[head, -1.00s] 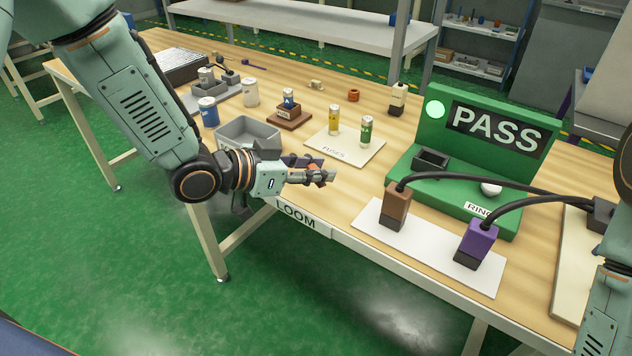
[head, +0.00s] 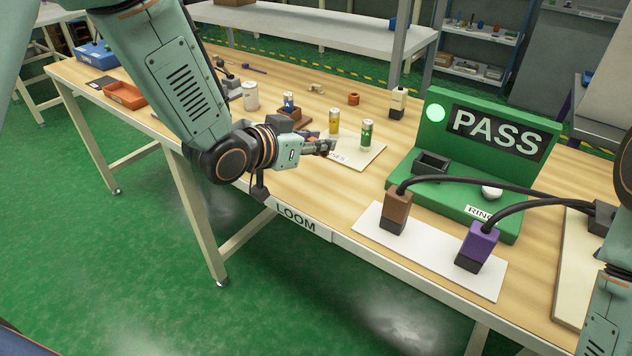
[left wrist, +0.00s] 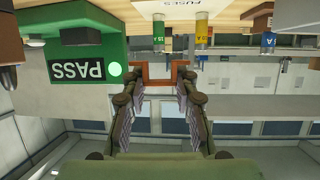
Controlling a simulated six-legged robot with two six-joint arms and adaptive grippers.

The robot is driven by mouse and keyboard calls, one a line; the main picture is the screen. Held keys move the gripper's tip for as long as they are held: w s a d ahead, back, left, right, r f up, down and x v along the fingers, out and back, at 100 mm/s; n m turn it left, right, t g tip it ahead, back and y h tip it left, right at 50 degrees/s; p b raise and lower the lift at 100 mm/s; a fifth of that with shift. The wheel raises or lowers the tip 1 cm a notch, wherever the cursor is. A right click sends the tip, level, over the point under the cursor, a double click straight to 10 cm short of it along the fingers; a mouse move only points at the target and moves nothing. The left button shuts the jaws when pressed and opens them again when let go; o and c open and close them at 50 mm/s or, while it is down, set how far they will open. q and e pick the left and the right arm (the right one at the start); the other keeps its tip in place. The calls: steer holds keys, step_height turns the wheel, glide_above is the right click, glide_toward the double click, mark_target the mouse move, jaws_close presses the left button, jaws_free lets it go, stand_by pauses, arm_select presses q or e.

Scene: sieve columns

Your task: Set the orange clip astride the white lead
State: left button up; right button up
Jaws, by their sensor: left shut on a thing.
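My left gripper (head: 327,147) is in the middle of the head view, above the table beside the fuses card. It is shut on the orange clip (left wrist: 156,83), which shows in the left wrist view as an orange-brown bracket between the fingertips. In the head view the clip is mostly hidden by the fingers. I cannot make out a white lead. The leads I see are black: one runs to a brown plug (head: 396,211) and one to a purple plug (head: 477,243). My right gripper is out of view.
A green fixture (head: 461,206) with a PASS panel stands at right. A white card (head: 394,258) lies under the plugs. A yellow fuse (head: 334,121) and a green fuse (head: 367,133) stand on the fuses card (head: 352,161).

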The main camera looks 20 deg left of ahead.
mark_target(316, 187)
arm_select(q)
step_height(316, 187, down, 8)
steer(key=shift+b, duration=1.1)
steer(key=shift+f, duration=0.35)
steer(key=shift+f, duration=0.25)
steer(key=o, duration=0.7)
steer(key=shift+r, duration=0.1)
steer(key=shift+o, duration=0.2)
